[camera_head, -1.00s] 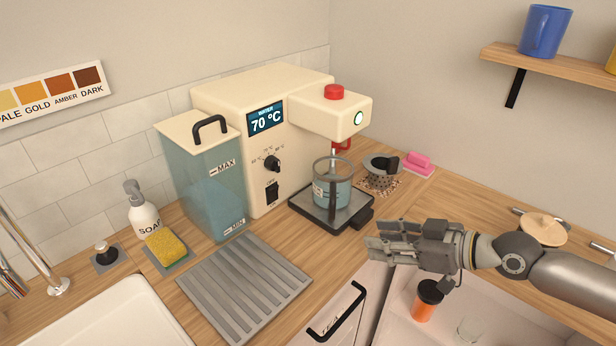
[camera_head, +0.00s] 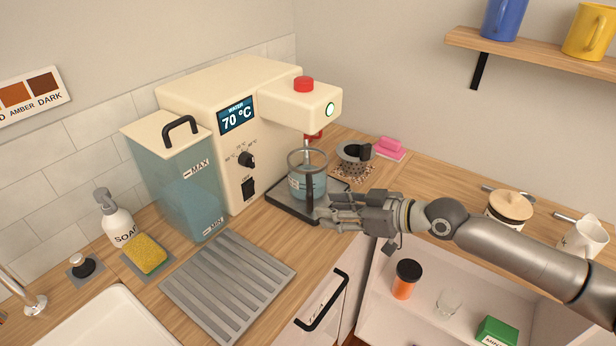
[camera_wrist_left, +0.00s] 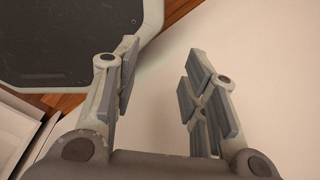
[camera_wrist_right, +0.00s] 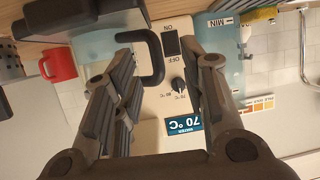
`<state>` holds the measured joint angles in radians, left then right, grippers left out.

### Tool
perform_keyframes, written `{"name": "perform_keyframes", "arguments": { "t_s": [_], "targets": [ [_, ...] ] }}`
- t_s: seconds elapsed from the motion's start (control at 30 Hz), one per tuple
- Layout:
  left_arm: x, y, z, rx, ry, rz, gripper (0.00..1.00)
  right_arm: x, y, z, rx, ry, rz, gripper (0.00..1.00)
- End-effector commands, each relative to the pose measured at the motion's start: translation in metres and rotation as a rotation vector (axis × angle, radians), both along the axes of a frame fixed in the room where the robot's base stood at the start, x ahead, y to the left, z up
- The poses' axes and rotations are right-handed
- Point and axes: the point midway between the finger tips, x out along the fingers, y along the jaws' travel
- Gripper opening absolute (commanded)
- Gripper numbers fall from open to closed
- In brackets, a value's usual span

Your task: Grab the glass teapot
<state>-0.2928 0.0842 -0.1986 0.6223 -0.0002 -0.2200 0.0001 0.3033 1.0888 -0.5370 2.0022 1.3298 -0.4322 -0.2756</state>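The glass teapot (camera_head: 298,184) stands upright on the black drip tray (camera_head: 276,205) under the spout of the cream machine (camera_head: 232,100). It looks partly filled with bluish liquid. My right gripper (camera_head: 325,211) is at its lower right, fingers pointing at it. In the right wrist view, my right gripper (camera_wrist_right: 168,85) is open, with the teapot's dark handle (camera_wrist_right: 155,62) ahead between its fingers; contact cannot be told. My left gripper (camera_wrist_left: 160,80) is open and empty in the left wrist view, and out of the head view.
The machine's water tank (camera_head: 180,185) stands left of the teapot. An open drawer (camera_head: 430,320) holds an orange jar (camera_head: 404,285) below my right arm. A lidded jar (camera_head: 508,208) stands at right.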

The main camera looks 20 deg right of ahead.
Motion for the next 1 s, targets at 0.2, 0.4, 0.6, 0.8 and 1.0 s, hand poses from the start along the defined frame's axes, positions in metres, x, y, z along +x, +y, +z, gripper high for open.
{"name": "perform_keyframes", "arguments": {
  "t_s": [0.2, 0.4, 0.6, 0.8, 1.0],
  "targets": [
    [-0.001, 0.000, 0.011, 0.000, 0.001, 0.001, 0.40, 0.016, 0.010, -0.006, 0.004, 0.001, 0.000, 0.39],
    [-0.006, -0.001, 0.018, -0.002, 0.007, 0.001, 0.40, 0.033, 0.022, -0.016, 0.001, 0.000, 0.000, 0.39],
    [-0.008, -0.004, 0.019, -0.005, 0.010, 0.002, 0.40, 0.038, 0.027, -0.022, 0.000, 0.000, 0.000, 0.39],
    [-0.008, -0.005, 0.019, -0.006, 0.011, 0.000, 0.40, 0.038, 0.027, -0.022, -0.001, 0.000, 0.000, 0.39],
    [-0.008, -0.005, 0.019, -0.006, 0.011, -0.001, 0.40, 0.038, 0.027, -0.022, -0.001, 0.000, 0.000, 0.13]
  ]
}}
